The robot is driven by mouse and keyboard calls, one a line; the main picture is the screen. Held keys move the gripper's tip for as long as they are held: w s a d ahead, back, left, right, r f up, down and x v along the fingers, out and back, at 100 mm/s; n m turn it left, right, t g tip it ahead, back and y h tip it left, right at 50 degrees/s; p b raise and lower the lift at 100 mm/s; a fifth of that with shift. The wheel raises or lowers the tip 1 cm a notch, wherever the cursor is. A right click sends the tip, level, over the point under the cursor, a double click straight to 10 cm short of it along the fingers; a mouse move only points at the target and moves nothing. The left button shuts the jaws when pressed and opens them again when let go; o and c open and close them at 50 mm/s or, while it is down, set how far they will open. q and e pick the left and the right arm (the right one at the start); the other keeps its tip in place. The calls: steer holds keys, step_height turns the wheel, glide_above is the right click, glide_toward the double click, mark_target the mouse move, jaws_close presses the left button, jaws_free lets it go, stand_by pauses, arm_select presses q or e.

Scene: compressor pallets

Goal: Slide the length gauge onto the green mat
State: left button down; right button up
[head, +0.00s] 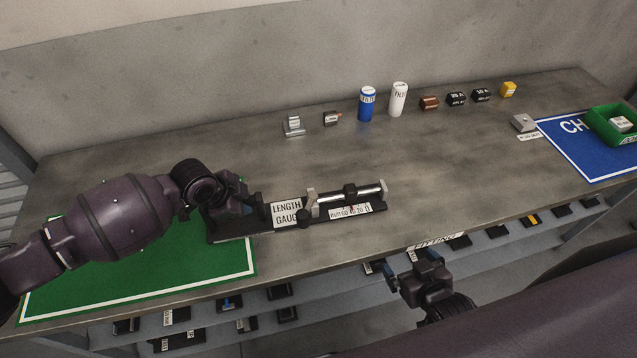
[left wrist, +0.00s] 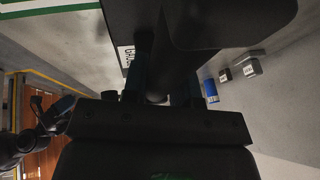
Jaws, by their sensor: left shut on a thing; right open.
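The length gauge (head: 330,209) is a long black base with a white label, a steel rod and a small scale, lying on the table. Its left end overlaps the right edge of the green mat (head: 150,275); most of it lies right of the mat on bare table. My left gripper (head: 243,205) is shut on the gauge at its left part. In the left wrist view the dark gauge body (left wrist: 215,15) fills the top and part of its label shows; the grip itself is dark. My right gripper (head: 398,268) is open and empty, in front of the table's front edge.
Along the back stand a metal block (head: 293,126), a blue can (head: 366,104), a white can (head: 398,99) and several small blocks. A blue mat (head: 575,160) with a green bin (head: 600,128) is at the right. Shelves with parts lie below the front edge. My left arm covers part of the green mat.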

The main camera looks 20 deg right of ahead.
arm_select(q)
steer(key=shift+s+a+f+p, duration=0.1)
steer(key=shift+a+f+p, duration=0.05)
steer(key=shift+a, duration=0.85)
steer(key=shift+a+f+p, duration=0.1)
steer(key=shift+a+p, duration=0.05)
steer(key=shift+a, duration=0.8)
steer(key=shift+s+a+f+p, duration=0.1)
steer(key=shift+a+f+p, duration=0.05)
steer(key=shift+a, duration=0.85)
steer(key=c, duration=0.9)
jaws_free()
steer(key=shift+w, duration=0.15)
steer(key=shift+o, duration=0.4)
steer(key=shift+d+r, duration=0.15)
steer(key=shift+r, duration=0.15)
steer(key=v, duration=1.1)
steer(key=shift+a+r, duration=0.2)
steer(key=shift+r, duration=0.15)
